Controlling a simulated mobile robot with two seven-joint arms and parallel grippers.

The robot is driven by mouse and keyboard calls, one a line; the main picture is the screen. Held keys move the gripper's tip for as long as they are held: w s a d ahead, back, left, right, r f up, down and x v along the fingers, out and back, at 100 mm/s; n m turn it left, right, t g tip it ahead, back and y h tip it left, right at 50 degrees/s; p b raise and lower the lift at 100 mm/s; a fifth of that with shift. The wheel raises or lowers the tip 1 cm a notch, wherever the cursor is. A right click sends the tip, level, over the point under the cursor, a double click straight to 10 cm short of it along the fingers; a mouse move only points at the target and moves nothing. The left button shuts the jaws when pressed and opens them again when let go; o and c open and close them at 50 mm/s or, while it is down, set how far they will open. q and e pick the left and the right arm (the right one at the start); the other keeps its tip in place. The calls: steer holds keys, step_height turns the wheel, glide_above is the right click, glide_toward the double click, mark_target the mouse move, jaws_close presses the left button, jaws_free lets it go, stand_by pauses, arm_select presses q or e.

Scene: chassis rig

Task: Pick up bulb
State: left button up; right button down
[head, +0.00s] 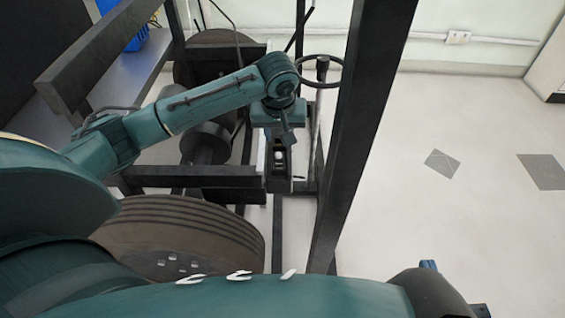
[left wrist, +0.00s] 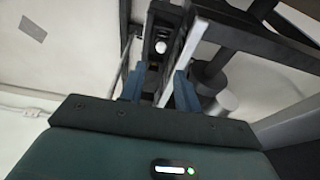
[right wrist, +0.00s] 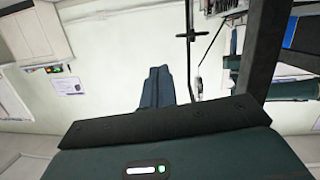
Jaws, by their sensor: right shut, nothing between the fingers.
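My left gripper (head: 284,138) is over the upper end of this holder. In the left wrist view the bulb (left wrist: 161,47) lies ahead of and between the lines of the two blue fingers. My right gripper (right wrist: 158,87) is shut and empty, facing the wall, away from the bulb.
A dark upright post (head: 357,130) stands close to the right of the holder. A steering wheel (head: 320,58) is behind it. A large tire (head: 185,232) lies in front. Dark frame beams surround the left arm.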

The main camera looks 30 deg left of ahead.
arm_select(q)
steer(key=b, duration=0.2)
glide_above(278, 157)
steer(key=s+d, duration=0.1)
step_height(278, 157, down, 6)
steer(key=shift+s+r, duration=0.1)
steer(key=shift+s, duration=0.05)
steer(key=b+x, duration=0.2)
steer(key=x, duration=0.2)
steer(key=shift+a+f+b, duration=0.1)
steer(key=shift+f+b, duration=0.2)
steer(key=shift+f, duration=0.3)
arm_select(e)
steer(key=a+n+t+y, duration=0.1)
steer(key=n+t+y, duration=0.1)
steer(key=t+y, duration=0.1)
steer(key=shift+s+a+r, duration=0.15)
steer(key=shift+a+r, duration=0.05)
steer(key=shift+a, duration=0.2)
arm_select(q)
jaws_close()
